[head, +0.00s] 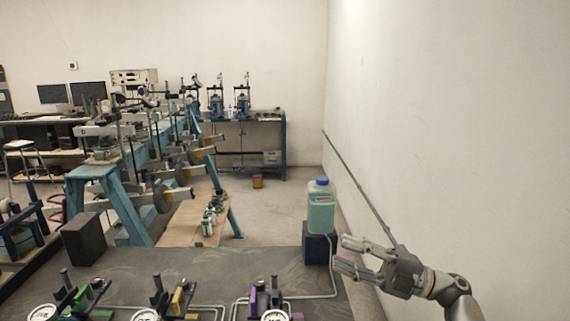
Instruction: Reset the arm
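My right gripper (345,253) shows at the lower right of the head view, at the end of my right arm, in front of the white wall. Its fingers point left and stand apart, with nothing seen between them. Its fingertips overlap in the picture with the area beside a dark block that carries a green jug; I see no contact. My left gripper and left arm are not in this view.
The green jug (321,207) with a blue cap stands on the dark block (319,249). Gauges and valves line the near edge, with a purple-marked one (253,300). A teal test frame (118,200) stands at the left. Floor in the middle is mostly clear.

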